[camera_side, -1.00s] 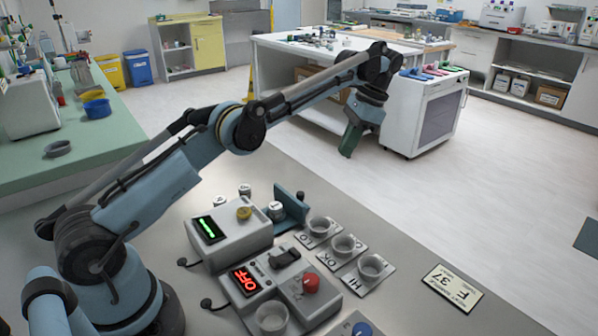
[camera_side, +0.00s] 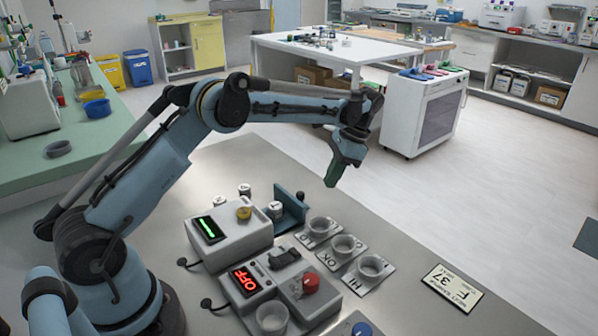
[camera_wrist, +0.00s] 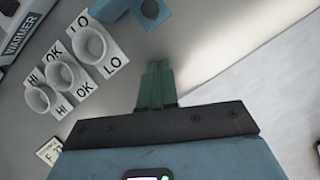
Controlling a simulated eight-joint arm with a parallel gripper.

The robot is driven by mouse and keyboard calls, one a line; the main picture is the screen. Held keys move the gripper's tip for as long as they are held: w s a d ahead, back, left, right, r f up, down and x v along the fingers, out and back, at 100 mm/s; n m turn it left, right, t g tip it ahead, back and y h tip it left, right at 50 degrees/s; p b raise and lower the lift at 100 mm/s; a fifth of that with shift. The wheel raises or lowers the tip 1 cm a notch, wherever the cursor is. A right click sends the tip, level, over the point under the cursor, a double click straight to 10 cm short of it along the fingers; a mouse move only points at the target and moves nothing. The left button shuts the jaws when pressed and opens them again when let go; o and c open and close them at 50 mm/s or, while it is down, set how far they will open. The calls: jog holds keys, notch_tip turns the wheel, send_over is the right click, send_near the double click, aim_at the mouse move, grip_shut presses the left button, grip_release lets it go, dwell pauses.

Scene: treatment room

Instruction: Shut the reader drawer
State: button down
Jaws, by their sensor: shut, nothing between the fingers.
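A grey box with a green display (camera_side: 209,229) and a yellow knob stands on the bench in the side view; it appears to be the reader. A teal upright panel (camera_side: 291,207) with a small dark knob stands out at its right side, apparently the front of the open drawer. A white-capped vial (camera_side: 275,209) is just behind the panel. Teal parts (camera_wrist: 112,8) also show at the top edge of the wrist view, mostly cut off. My gripper (camera_side: 331,182) is shut and empty, in the air right of and above the panel; its green fingers (camera_wrist: 157,68) show in the wrist view.
Three cups (camera_side: 343,244) stand on LO, OK and HI cards right of the boxes. A second box with a red OFF display (camera_side: 245,279) and red knob (camera_side: 311,282) is in front. More vials (camera_side: 245,190) stand behind. A sign (camera_side: 452,288) lies right; bare bench lies between.

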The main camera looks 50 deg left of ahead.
aim_at(281, 206)
jog(key=shift+s+a+f, duration=0.35)
jog(key=shift+s+f, duration=0.05)
jog(key=shift+s, duration=0.2)
jog(key=shift+s+a+f, duration=0.3)
jog(key=shift+s+f, duration=0.05)
jog(key=shift+s, duration=0.25)
jog(key=shift+s+a, duration=0.4)
jog(key=shift+s, duration=0.45)
jog(key=s, duration=0.8)
jog(key=shift+s, duration=0.2)
